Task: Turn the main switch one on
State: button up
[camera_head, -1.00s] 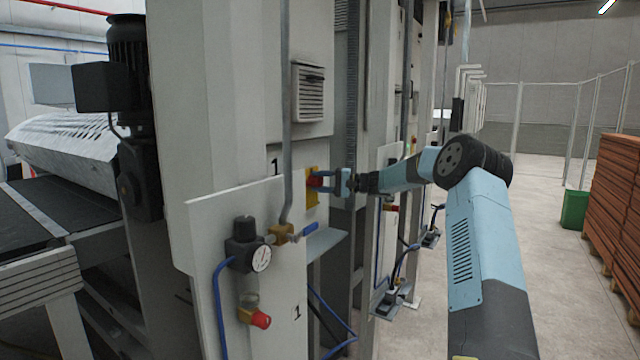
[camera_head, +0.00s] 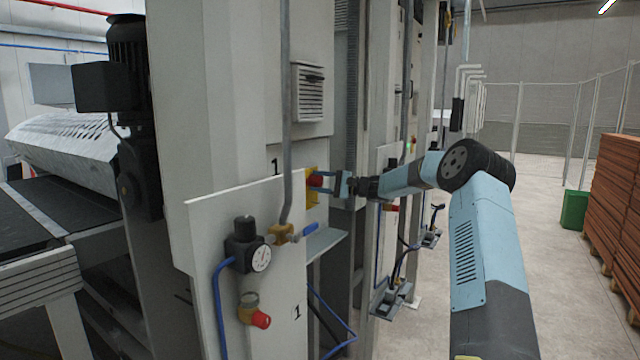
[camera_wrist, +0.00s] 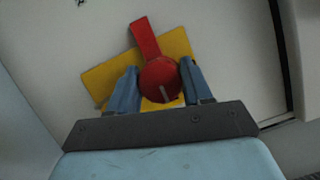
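The switch is a red rotary knob (camera_wrist: 160,78) on a yellow plate (camera_wrist: 97,82), fixed to a pale machine panel. In the wrist view its red lever points up and slightly left, and the plate looks tilted. In the head view the knob (camera_head: 315,181) and plate (camera_head: 311,200) sit below and right of a "1" label. My gripper (camera_wrist: 160,84) is open, with one blue finger on each side of the knob's round part. The gripper (camera_head: 325,182) also shows just right of the knob in the head view. Whether the fingertips touch the knob is unclear.
A pressure gauge (camera_head: 261,259) and a blue-handled valve (camera_head: 285,234) are on a white panel (camera_head: 210,222) below left of the switch. A vertical grey pipe (camera_head: 286,120) runs near it. Open floor (camera_head: 548,240) lies to the right, before stacked brown boards (camera_head: 612,200).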

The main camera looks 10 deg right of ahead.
jog(key=o, duration=0.4)
jog(key=shift+f, duration=0.15)
jog(key=shift+o, duration=0.2)
jog(key=shift+d, duration=0.1)
jog(key=v, duration=1.3)
jog(key=shift+d+f, duration=0.2)
jog(key=shift+d, duration=0.2)
